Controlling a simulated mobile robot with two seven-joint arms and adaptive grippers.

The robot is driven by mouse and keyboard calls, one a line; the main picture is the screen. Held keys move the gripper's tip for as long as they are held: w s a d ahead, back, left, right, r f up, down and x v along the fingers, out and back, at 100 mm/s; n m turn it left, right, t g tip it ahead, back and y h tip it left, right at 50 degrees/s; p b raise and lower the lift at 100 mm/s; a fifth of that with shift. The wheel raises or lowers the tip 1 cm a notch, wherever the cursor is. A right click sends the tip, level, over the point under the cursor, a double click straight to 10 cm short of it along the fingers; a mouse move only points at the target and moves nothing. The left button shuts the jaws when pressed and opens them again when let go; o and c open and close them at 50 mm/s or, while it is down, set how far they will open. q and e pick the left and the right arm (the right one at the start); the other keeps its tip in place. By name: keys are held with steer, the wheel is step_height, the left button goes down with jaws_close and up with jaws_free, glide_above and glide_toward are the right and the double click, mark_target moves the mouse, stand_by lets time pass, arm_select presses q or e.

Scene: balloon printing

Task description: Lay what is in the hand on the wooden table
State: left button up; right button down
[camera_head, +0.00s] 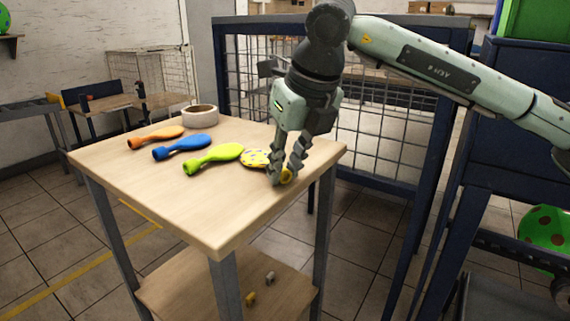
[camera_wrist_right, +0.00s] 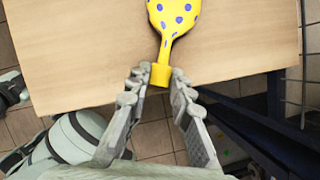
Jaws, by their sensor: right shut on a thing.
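A yellow balloon with blue dots (camera_head: 254,158) lies at or just above the wooden table (camera_head: 190,205), near its right edge. My right gripper (camera_head: 281,178) points down over that edge and is shut on the balloon's neck. In the right wrist view the balloon (camera_wrist_right: 175,14) extends away over the table top (camera_wrist_right: 95,50), with its neck between the fingertips (camera_wrist_right: 160,80). I cannot tell whether the balloon's whole body rests on the wood.
An orange balloon (camera_head: 157,137), a blue balloon (camera_head: 184,147) and a lime balloon (camera_head: 214,158) lie in a row to the left. A tape roll (camera_head: 200,116) stands behind them. The table's front part is clear. A blue mesh fence (camera_head: 385,150) stands behind the table.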

steer(key=c, duration=1.3)
jaws_free()
steer(key=shift+c, duration=0.2)
steer(key=shift+r, duration=0.15)
steer(key=v, duration=1.1)
steer(key=shift+r, duration=0.35)
steer(key=shift+s+d, duration=0.1)
